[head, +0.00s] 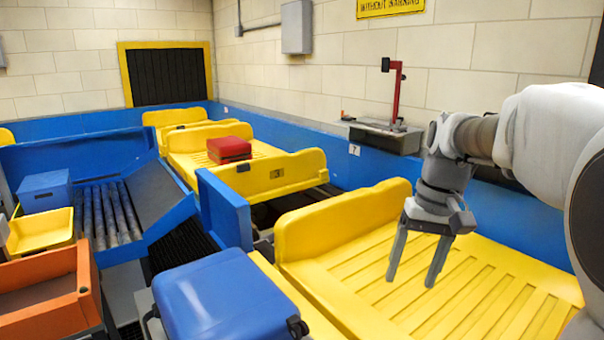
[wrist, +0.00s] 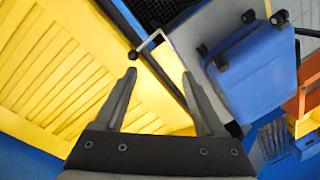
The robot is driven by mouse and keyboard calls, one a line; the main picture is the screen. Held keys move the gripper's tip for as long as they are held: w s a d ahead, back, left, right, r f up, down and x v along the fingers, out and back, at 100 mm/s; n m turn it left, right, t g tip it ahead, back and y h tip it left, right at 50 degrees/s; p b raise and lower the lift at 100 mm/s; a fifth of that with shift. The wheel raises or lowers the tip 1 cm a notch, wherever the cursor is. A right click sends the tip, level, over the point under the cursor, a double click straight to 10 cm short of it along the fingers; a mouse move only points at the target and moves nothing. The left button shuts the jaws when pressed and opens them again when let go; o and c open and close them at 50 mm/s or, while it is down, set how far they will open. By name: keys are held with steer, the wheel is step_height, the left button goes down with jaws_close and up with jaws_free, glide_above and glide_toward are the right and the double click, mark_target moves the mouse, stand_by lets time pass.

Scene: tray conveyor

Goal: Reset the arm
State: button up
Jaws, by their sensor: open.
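My gripper (head: 417,262) is open and empty. It hangs with its fingers pointing down above the near yellow tray (head: 500,276) at the right of the head view. In the wrist view my gripper (wrist: 166,98) shows both fingers spread with nothing between them. The slatted yellow tray (wrist: 62,62) fills the left of that view.
A blue suitcase (head: 222,298) lies left of the near tray; it also shows in the wrist view (wrist: 256,72). A red suitcase (head: 229,149) sits on a farther yellow tray (head: 276,173). Orange (head: 40,308) and yellow bins (head: 42,232) stand at the left.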

steer(key=s+a+f+t, duration=0.1)
steer(key=s+a+t, duration=0.1)
steer(key=s, duration=0.6)
steer(key=s+a+f+n+t+h, duration=0.1)
steer(key=s+a+t, duration=0.1)
steer(key=s, duration=0.6)
steer(key=shift+s+a+t+h, duration=0.2)
steer(key=shift+a+t+h, duration=0.1)
steer(key=shift+t, duration=0.6)
steer(key=shift+s+a, duration=0.1)
